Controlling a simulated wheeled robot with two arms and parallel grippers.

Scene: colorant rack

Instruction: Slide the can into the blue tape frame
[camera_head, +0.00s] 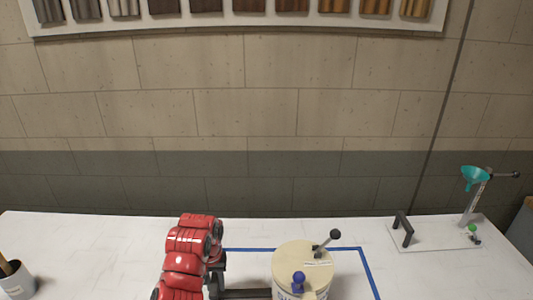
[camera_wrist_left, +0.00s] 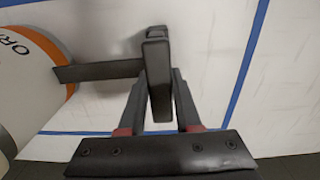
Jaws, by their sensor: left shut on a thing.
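The can (camera_head: 306,262) is a pale cylinder with a cream lid, a blue knob and a black-knobbed lever on top. In the left wrist view its white side with an orange band (camera_wrist_left: 58,50) shows at the left edge. A dark handle bar (camera_wrist_left: 95,71) runs from it to a grip post. My left gripper (camera_wrist_left: 160,88) is shut on that post; in the head view the gripper (camera_head: 217,282) is left of the can. The blue tape frame (camera_head: 368,272) shows its back line and right side behind and beside the can; the can hides part of it. My right gripper is out of view.
The white table (camera_head: 110,250) is largely clear. A small stand (camera_head: 436,234) with a black handle and teal funnel (camera_head: 474,176) is at the back right. A grey pot (camera_head: 17,282) holding a wooden handle stands at the left edge. A stone wall rises behind.

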